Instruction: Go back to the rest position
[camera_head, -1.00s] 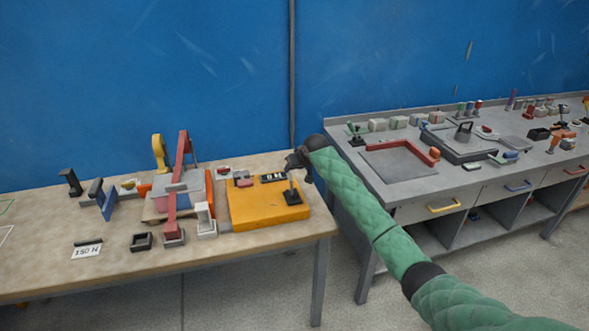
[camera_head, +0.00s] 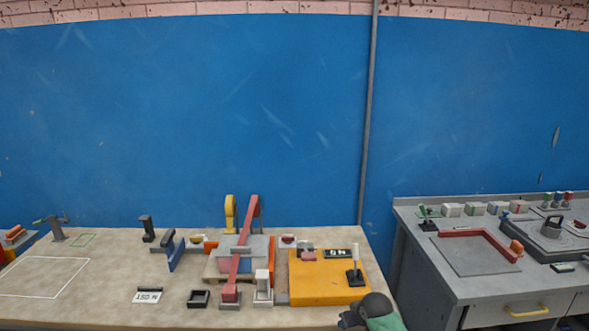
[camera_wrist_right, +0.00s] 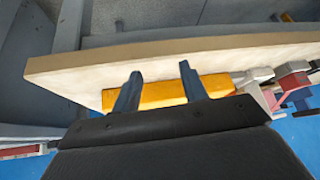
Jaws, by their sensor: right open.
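My right gripper (camera_head: 352,317) shows at the bottom edge of the head view, in front of the wooden table near its right end. Only its dark end and a bit of green sleeve are in the picture. In the right wrist view the two fingers of my right gripper (camera_wrist_right: 160,72) stand apart with nothing between them. The yellow block (camera_head: 318,288) is on the table behind the gripper, and it also shows beyond the fingers in the wrist view (camera_wrist_right: 160,95). My left gripper is not in view.
A grey bench (camera_head: 435,277) stands to the right across a gap. A blue wall (camera_head: 200,110) is behind.

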